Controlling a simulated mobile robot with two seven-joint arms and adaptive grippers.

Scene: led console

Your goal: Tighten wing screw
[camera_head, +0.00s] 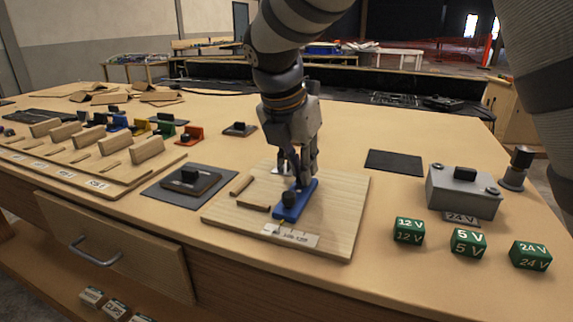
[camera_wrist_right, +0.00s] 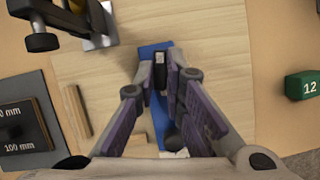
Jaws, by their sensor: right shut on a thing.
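My right gripper (camera_head: 302,182) points down over the holder's far end. In the right wrist view its fingers (camera_wrist_right: 161,78) are closed around a small dark upright piece, which appears to be the wing screw (camera_wrist_right: 160,72), above the blue holder (camera_wrist_right: 155,50). The fingers hide most of the screw, so its thread and seating cannot be seen. My left gripper is not in view.
Wooden strips (camera_head: 242,185) and a scale label (camera_head: 291,235) are on the board. A dark pad with a black block (camera_head: 190,178) lies left. A grey box (camera_head: 464,190) and green voltage cubes (camera_head: 408,231) stand right. A metal bracket (camera_wrist_right: 97,25) stands beside the gripper.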

